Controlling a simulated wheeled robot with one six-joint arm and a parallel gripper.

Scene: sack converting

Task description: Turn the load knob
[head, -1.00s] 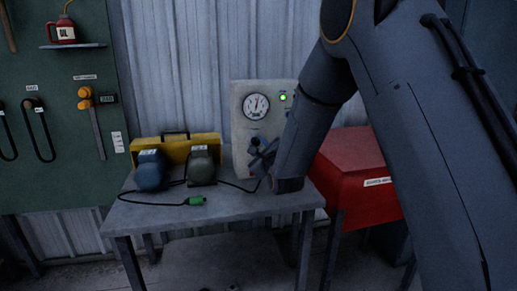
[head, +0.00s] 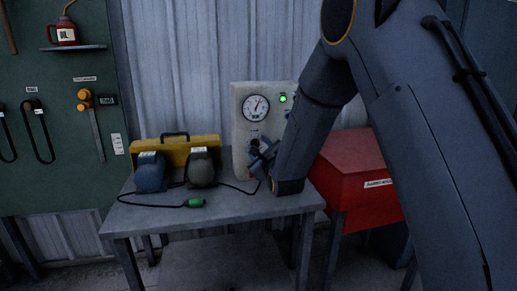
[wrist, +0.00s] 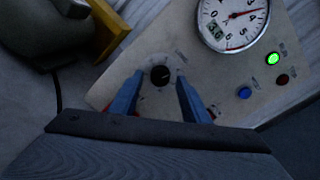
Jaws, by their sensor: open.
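The load knob is a small black round knob (wrist: 160,75) on a pale panel (wrist: 110,95), with a marked dial around it in the wrist view. My gripper (wrist: 155,80) has its two blue fingers on either side of the knob, apart, with visible gaps. Whether the fingertips reach down to the knob's level is hard to tell. In the head view my gripper (head: 259,154) is in front of the upright panel (head: 242,105), and the knob is hidden behind it. A round gauge (head: 256,107) sits above, also seen in the wrist view (wrist: 233,20).
A lit green lamp (wrist: 273,58), a blue button (wrist: 244,93) and a dark red button (wrist: 282,79) are beside the knob. A red box (head: 355,165) stands at right.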

